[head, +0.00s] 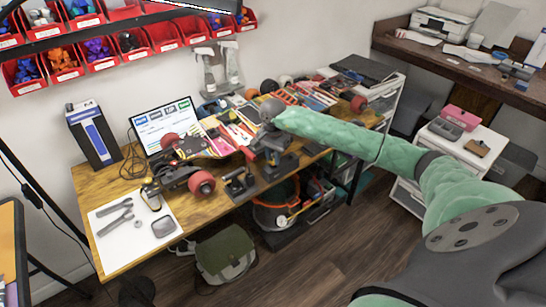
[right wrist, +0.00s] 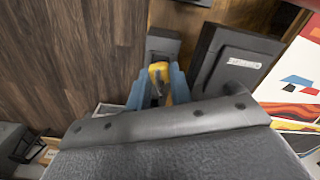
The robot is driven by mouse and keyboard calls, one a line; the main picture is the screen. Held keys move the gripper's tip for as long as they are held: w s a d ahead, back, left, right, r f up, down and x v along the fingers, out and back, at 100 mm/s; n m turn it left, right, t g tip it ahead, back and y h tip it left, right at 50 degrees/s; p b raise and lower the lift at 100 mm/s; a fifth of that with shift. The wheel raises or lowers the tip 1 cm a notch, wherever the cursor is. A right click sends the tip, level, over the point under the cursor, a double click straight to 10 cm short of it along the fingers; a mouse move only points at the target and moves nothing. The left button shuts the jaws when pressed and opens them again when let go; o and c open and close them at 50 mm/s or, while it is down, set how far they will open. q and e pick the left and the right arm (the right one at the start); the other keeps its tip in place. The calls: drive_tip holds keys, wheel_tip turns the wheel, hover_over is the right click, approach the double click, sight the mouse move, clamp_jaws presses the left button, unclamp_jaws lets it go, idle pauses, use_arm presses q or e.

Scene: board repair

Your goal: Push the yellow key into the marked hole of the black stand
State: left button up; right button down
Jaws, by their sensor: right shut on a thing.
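My right gripper (right wrist: 157,84) is shut on the yellow key (right wrist: 160,72), which sits between its bluish fingers in the right wrist view. A dark block (right wrist: 163,44) lies just beyond the key tip; I cannot tell whether they touch. A larger black piece with a pale label (right wrist: 238,64) is to the right of the key. In the head view my right gripper (head: 271,152) points down at the table's front edge, beside a small black stand (head: 239,184) on its left. The marked hole cannot be made out. My left gripper is not in view.
A skateboard with red wheels (head: 201,184) lies left of the stand. A laptop (head: 163,128) stands behind it. A white mat (head: 108,232) with tools covers the table's left end. An orange-rimmed bucket (head: 272,215) is on the floor below.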

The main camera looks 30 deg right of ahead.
drive_tip(key=shift+b, duration=0.4)
idle(0.5)
drive_tip(key=shift+f+b, duration=0.45)
drive_tip(key=shift+b, duration=0.2)
drive_tip(key=shift+f+b, duration=0.1)
drive_tip(key=shift+b, duration=0.4)
idle(1.1)
drive_tip(key=shift+f+b, duration=0.45)
drive_tip(key=shift+f, duration=0.05)
idle(0.8)
drive_tip(key=c, duration=1.2)
unclamp_jaws()
drive_tip(key=shift+r, duration=0.1)
drive_tip(key=shift+s+d, duration=0.1)
drive_tip(key=shift+r, duration=0.1)
